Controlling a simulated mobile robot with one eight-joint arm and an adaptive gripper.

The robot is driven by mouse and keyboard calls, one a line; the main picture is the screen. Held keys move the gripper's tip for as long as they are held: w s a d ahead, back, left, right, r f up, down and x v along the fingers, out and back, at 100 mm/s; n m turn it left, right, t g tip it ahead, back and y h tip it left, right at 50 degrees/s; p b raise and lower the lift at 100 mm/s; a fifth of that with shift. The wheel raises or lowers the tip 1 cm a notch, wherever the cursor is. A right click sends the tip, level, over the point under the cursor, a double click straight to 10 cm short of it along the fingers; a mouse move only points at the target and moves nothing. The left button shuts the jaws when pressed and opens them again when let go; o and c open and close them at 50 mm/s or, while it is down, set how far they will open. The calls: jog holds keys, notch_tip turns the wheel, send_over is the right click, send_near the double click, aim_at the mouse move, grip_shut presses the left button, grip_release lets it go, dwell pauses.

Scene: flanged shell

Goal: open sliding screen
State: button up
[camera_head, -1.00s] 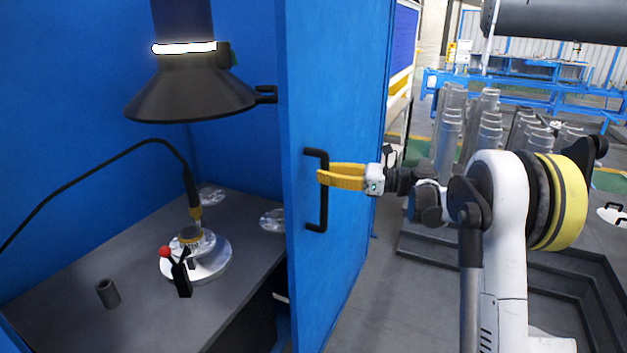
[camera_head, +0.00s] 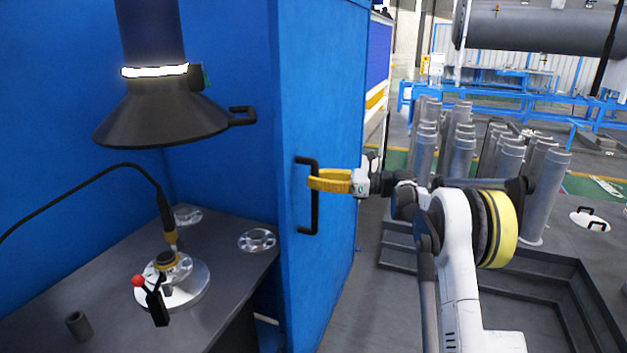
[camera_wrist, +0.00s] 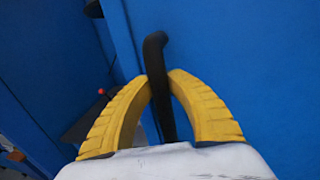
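The blue sliding screen (camera_head: 335,120) stands to the right of the work table in the head view, and it fills much of the wrist view (camera_wrist: 240,60). Its black bar handle (camera_head: 314,212) is upright on the screen's face. My gripper (camera_head: 312,181) has its yellow fingers at the upper part of the handle. In the wrist view my fingers (camera_wrist: 160,80) close from both sides onto the black handle (camera_wrist: 155,48), with the bar between their tips.
A dark table (camera_head: 225,232) inside the blue booth holds a round metal fixture (camera_head: 185,285), a flanged part (camera_head: 257,240) and a small dark cylinder (camera_head: 79,326). A black hood (camera_head: 160,115) hangs above. Grey cylinders (camera_head: 460,140) stand on the floor behind my arm.

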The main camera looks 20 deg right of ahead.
jog(key=o, duration=0.4)
jog(key=shift+d, duration=0.1)
jog(key=v, duration=1.2)
